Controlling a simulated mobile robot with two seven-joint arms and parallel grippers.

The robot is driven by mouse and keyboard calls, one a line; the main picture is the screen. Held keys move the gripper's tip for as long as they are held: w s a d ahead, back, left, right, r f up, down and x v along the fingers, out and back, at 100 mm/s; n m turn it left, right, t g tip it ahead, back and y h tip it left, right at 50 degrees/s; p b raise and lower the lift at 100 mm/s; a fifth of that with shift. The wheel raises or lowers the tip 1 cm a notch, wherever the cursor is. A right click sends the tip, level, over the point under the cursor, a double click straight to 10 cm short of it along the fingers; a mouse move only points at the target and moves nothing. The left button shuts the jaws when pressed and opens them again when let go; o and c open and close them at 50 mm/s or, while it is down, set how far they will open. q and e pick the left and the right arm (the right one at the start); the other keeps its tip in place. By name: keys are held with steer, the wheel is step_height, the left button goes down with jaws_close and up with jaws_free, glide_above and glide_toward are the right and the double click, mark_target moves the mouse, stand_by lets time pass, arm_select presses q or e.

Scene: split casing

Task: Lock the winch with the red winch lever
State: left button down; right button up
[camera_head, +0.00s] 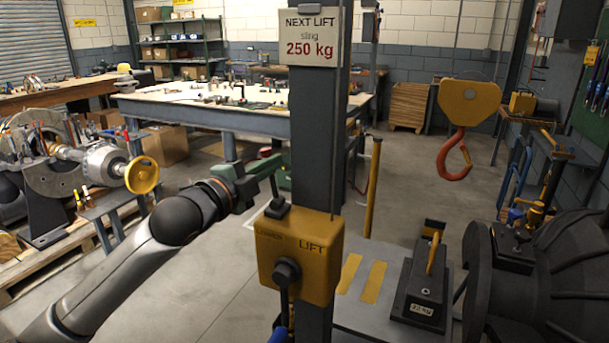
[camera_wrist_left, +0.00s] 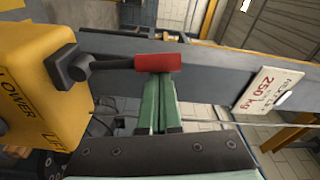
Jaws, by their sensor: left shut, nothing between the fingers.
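The red winch lever shows in the left wrist view as a red grip (camera_wrist_left: 148,62) on a black arm. The arm comes from a black pivot on the yellow winch box (camera_wrist_left: 30,85). My left gripper (camera_head: 268,168) is shut and empty, just above the box beside the post. In the wrist view its green fingertips (camera_wrist_left: 158,85) are at the red grip; I cannot tell whether they touch.
A black knob with a crank (camera_head: 287,272) is on the box front. A red hook (camera_head: 454,158) hangs at the right. A black weight with a yellow handle (camera_head: 424,280) and a large dark casing (camera_head: 540,275) stand at the lower right. A workbench (camera_head: 225,115) stands behind.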

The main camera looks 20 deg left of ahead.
arm_select(q)
steer(key=shift+s+a+f+n, duration=0.1)
steer(key=shift+a+n, duration=1.05)
steer(key=shift+n, duration=0.35)
arm_select(e)
steer(key=shift+s+r, duration=0.1)
steer(key=shift+s, duration=0.15)
